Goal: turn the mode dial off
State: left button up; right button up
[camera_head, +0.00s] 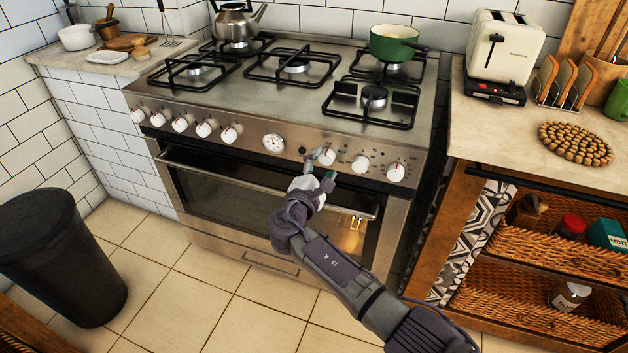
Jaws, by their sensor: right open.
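The steel stove front (240,125) carries a row of white knobs with red marks. A round white-faced dial (273,143) sits near the middle of the row. My right gripper (320,169) is open at the stove front, with its fingers close to the white knob (327,157) right of the round dial. It partly covers the panel below that knob. I cannot tell whether a finger touches the knob, or which control is the mode dial. The oven door (220,189) below is closed, with a warm glow behind its glass. My left gripper is not in view.
The oven door handle (210,175) sticks out just below my right gripper. A green pot (393,45) and a kettle (237,22) stand on the hob. A wooden shelf unit with baskets (540,250) stands to the right; a dark bin (60,255) stands on the left.

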jog(key=v, duration=1)
jog(key=shift+s, duration=0.35)
jog(key=shift+a, duration=0.1)
